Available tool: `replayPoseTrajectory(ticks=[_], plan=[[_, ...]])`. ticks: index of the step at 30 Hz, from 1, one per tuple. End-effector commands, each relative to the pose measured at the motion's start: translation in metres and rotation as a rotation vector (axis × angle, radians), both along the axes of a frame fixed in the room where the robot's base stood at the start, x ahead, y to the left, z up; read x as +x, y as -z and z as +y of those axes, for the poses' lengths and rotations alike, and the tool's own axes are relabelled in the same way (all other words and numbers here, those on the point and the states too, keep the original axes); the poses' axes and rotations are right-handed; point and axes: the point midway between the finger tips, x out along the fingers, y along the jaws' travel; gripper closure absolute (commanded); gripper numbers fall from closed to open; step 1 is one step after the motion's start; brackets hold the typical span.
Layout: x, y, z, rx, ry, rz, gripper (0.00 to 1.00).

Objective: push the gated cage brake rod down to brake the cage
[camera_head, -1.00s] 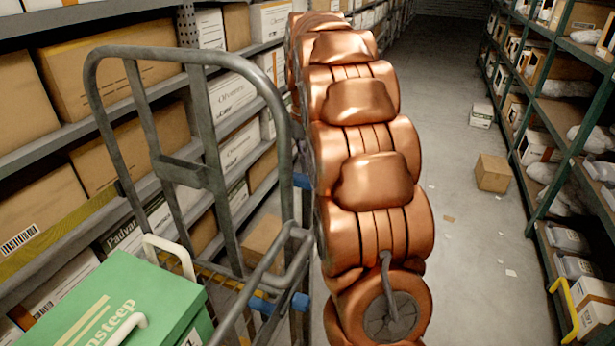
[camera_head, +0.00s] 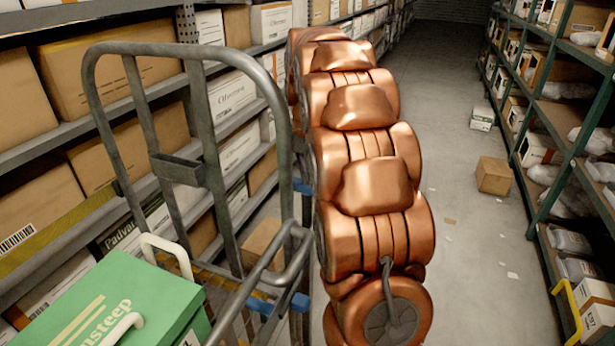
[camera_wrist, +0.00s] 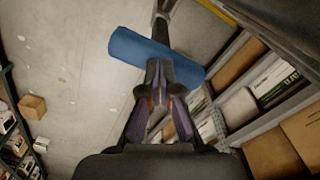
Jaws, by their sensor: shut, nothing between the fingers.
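The gated cage (camera_head: 205,130) is a grey tubular frame at the left of the head view, with a green lidded box (camera_head: 130,300) at its lower left. Blue parts show low on the cage (camera_head: 299,303), partly hidden behind its bars and my arm. In the wrist view a blue cylinder (camera_wrist: 150,57), which looks like the brake rod's sleeve, lies across just beyond my fingertips. My gripper (camera_wrist: 158,76) is shut and empty, its tips at the near edge of the cylinder. I cannot tell whether they touch. My gripper is hidden in the head view.
Shelves with cardboard boxes (camera_head: 100,75) stand close behind the cage at left. A green-framed rack (camera_head: 560,110) lines the right side. A small carton (camera_head: 494,175) sits on the aisle floor, which is otherwise mostly clear apart from scraps.

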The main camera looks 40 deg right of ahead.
Motion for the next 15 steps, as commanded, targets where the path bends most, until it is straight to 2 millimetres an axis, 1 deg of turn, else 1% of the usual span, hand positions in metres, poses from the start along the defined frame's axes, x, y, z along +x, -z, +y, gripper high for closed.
replayPoseTrajectory(ticks=[1, 15], plan=[[0.0, 0.004, 0.0, 0.0, 0.0, 0.001, 1.0], [-0.001, 0.023, 0.001, 0.002, 0.0, 0.003, 1.0]])
